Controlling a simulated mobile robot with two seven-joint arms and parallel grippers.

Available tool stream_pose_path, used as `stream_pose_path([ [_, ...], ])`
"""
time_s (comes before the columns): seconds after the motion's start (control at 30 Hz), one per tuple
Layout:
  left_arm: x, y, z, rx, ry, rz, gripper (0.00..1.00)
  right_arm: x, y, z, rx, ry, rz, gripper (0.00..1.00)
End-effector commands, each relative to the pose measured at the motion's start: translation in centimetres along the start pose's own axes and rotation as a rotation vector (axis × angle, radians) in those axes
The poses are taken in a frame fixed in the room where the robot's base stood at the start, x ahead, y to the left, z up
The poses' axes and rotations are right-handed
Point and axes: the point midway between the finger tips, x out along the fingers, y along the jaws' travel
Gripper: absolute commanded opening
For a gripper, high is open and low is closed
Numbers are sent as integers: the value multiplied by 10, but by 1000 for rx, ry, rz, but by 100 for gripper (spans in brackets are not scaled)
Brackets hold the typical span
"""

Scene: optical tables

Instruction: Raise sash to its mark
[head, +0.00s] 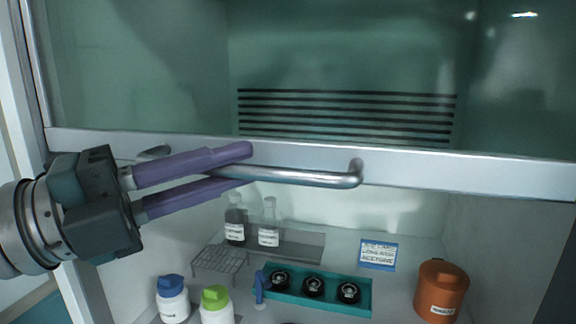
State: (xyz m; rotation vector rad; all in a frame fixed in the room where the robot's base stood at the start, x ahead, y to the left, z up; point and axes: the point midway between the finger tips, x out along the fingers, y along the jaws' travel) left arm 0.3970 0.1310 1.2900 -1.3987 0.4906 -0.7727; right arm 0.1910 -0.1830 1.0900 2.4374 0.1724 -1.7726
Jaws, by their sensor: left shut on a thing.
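The glass sash (330,50) fills the upper part of the head view, with a pale bottom rail (450,168) across the hood opening. A metal bar handle (310,178) runs along the rail. My left gripper (245,162) comes in from the left, its two purple fingers shut on the handle near the bar's left part, one finger above and one below. The fingers hide part of the bar. The sash is partly up, with the hood's inside showing below the rail. I see no clear height mark. My right gripper is not in view.
Inside the hood are a teal tray (318,292) with black round items, an orange jar (441,292), two labelled bottles, a wire rack (219,261) and a blue-and-white sign (377,254). Blue-capped (172,300) and green-capped (216,305) bottles stand at the front left.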

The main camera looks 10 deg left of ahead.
Motion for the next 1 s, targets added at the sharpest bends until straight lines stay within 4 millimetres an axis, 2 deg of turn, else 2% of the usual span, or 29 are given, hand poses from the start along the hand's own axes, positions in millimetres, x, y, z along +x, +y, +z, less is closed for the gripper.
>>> stream_pose_path([
  [0.27,0,-1,-1,0,3,-2,0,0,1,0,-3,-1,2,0],
  [0.3,0,-1,-1,0,3,-2,18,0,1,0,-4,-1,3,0],
  [0.4,0,-1,0,0,2,-2,30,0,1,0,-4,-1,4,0],
  [0.73,-5,2,0,-2,0,2,30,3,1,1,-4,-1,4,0],
  [0.87,-22,5,-1,-1,-1,4,30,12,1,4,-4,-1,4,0],
  [1.0,-48,6,-1,-2,1,5,30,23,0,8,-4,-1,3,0],
])
